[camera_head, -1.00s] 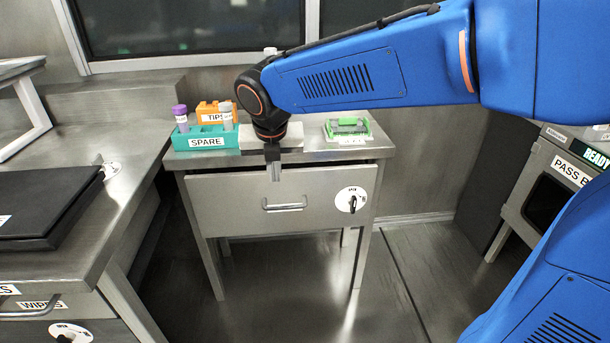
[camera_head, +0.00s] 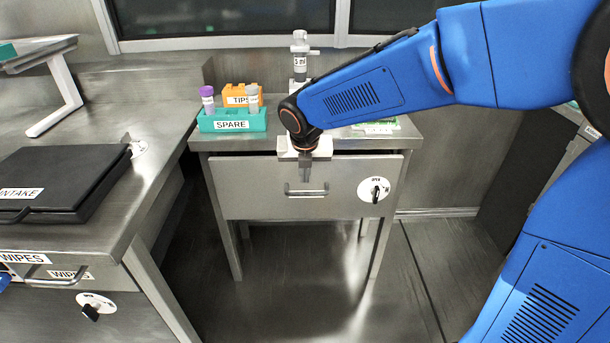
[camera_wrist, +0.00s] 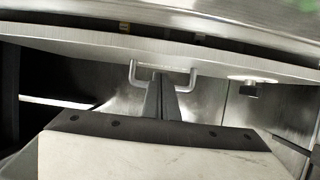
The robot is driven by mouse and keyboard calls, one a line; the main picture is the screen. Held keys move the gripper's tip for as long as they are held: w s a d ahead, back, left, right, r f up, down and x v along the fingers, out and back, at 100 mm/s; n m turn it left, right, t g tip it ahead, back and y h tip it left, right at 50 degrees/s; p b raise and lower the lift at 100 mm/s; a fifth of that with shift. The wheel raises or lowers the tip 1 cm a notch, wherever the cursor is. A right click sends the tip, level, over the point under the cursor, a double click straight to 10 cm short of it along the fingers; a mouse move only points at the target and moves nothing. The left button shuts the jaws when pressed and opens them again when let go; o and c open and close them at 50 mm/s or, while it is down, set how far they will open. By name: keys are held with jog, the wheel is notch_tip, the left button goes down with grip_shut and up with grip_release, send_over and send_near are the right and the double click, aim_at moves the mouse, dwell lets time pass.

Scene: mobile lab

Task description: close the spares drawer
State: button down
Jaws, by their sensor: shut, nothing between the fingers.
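The drawer (camera_head: 250,190) is in the small steel table in the middle of the head view. It stands a little out, with a dark gap above its front. Its bar handle (camera_head: 306,193) is at the front's middle. My gripper (camera_head: 305,178) is shut and empty, pointing down in front of the drawer front, just above the handle in the picture. In the wrist view, my fingertips (camera_wrist: 163,76) appear between the two posts of the handle (camera_wrist: 133,72). I cannot tell whether they touch it. The drawer's top edge (camera_wrist: 80,38) crosses that view.
On the tabletop are a teal SPARE rack (camera_head: 232,121) with tubes, an orange TIPS box (camera_head: 242,95) and a green item (camera_head: 378,125), partly behind my arm. A black knob (camera_head: 376,193) is on the drawer front's right. A counter (camera_head: 100,215) stands left.

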jog(key=shift+w, duration=0.8)
jog(key=shift+w+d, duration=0.1)
jog(key=shift+w, duration=2.05)
jog(key=shift+s, duration=0.15)
